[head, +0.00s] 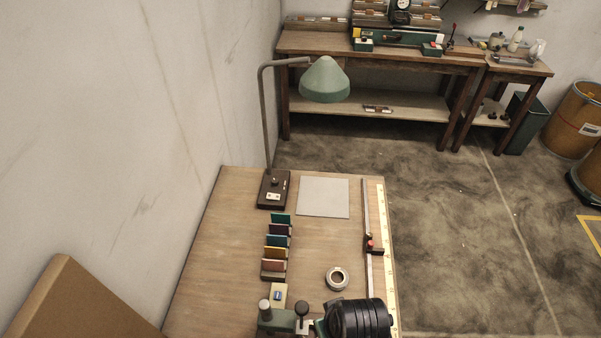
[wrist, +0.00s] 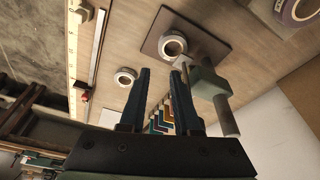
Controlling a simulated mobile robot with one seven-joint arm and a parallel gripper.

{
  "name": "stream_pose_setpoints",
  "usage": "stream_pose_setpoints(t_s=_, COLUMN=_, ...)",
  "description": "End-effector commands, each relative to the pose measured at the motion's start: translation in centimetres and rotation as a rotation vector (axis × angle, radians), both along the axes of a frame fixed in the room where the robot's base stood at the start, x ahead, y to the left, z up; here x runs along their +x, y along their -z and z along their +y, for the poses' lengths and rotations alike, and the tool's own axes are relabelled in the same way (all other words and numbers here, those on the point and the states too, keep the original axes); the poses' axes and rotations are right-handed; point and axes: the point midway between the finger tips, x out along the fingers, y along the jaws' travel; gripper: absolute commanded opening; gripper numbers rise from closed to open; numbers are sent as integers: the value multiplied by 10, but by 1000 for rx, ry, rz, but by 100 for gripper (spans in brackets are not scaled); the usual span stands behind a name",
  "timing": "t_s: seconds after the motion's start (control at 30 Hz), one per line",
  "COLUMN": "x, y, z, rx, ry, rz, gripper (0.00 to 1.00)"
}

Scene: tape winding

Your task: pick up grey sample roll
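A grey roll (head: 328,279) lies flat on the wooden table, left of the sliding rule, in the head view. It also shows in the wrist view (wrist: 118,78), just left of my left finger and apart from it. A second, similar roll (wrist: 164,46) sits on a dark square plate (wrist: 215,46), and part of a third roll (wrist: 288,14) shows at the upper right. I cannot tell for sure which is the sample roll. My gripper (wrist: 160,71) is open and empty, above the table; its fingers are not distinguishable in the head view.
A green-and-metal device (wrist: 207,82) stands close to my right finger. A rack of coloured cards (head: 276,247), a lamp (head: 325,80), a grey sheet (head: 323,197) and a rail with a red-topped slider (head: 373,248) are on the table (head: 210,230). A wall borders the left.

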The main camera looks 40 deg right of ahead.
Motion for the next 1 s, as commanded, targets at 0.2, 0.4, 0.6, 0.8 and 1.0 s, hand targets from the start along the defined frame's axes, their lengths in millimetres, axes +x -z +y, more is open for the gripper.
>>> stream_pose_setpoints(t_s=0.2, x=8, y=37, z=-4, rx=2, ry=1, rz=3, gripper=31)
stream_pose_setpoints(t_s=0.4, x=15, y=62, z=-7, rx=0, ry=-1, rz=1, gripper=31)
stream_pose_setpoints(t_s=0.6, x=17, y=71, z=-8, rx=0, ry=-1, rz=0, gripper=31)
stream_pose_setpoints(t_s=0.8, x=20, y=91, z=-7, rx=0, ry=0, rz=1, gripper=31)
stream_pose_setpoints(t_s=1.0, x=25, y=114, z=-9, rx=-1, ry=-1, rz=-1, gripper=31)
